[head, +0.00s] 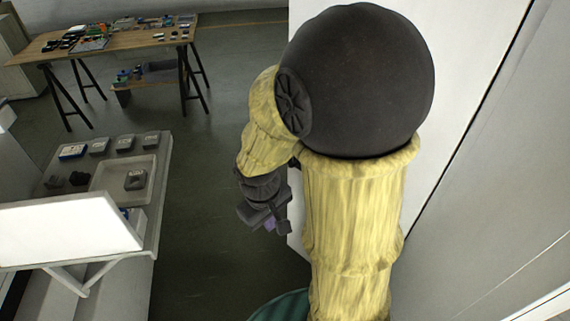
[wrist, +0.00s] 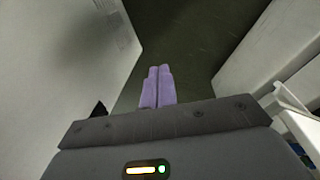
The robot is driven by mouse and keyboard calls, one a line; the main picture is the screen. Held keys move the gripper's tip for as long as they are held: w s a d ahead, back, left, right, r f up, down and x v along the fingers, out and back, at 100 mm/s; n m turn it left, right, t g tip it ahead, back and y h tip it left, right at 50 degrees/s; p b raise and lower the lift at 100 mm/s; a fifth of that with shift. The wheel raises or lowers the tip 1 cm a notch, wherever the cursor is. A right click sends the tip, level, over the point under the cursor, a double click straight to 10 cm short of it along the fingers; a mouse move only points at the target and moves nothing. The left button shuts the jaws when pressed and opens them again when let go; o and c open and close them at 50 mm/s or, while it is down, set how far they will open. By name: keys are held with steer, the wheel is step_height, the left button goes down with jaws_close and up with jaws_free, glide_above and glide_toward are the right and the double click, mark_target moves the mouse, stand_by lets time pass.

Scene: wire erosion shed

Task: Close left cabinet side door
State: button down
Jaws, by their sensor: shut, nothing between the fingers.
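A plain white panel (head: 468,55), which looks like the cabinet side door, stands upright behind my arm in the head view. A dark gap runs between it and the grey cabinet face (head: 500,190) on the right. My arm hides much of the panel, and I see no handle. In the wrist view the fingers (wrist: 159,72) are together and empty. A pale panel (wrist: 60,70), likely the same door, lies to their left with a dark shadow on it. No contact shows.
A white machine with a grey bracketed shelf (head: 140,225) stands at left; trays and small blocks lie on it. Its white side (wrist: 262,50) shows right of the fingers in the wrist view. A trestle table (head: 115,45) stands at the back. Dark green floor (head: 205,190) between is clear.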

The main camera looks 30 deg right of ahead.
steer(key=w+d+f+n+g+h+b, duration=0.2)
steer(key=w+d+f+n+h+b, duration=0.55)
steer(key=f+n+h, duration=0.2)
steer(key=w+a+n+t+h+b, duration=0.1)
steer(key=w+n+t+h+b, duration=0.1)
steer(key=w+n, duration=0.3)
steer(key=w+a+f+n+t+h+b, duration=0.1)
steer(key=w+a+n+t+h+b, duration=0.1)
steer(key=w, duration=0.6)
steer(key=n+t+h+b, duration=0.1)
steer(key=n+t+h, duration=0.1)
steer(key=t, duration=0.1)
steer(key=shift+w+a+f+n+t, duration=0.2)
steer(key=shift+w+a+n+t, duration=0.1)
steer(key=shift+w+n, duration=0.05)
steer(key=x, duration=1.4)
steer(key=shift+s, duration=0.1)
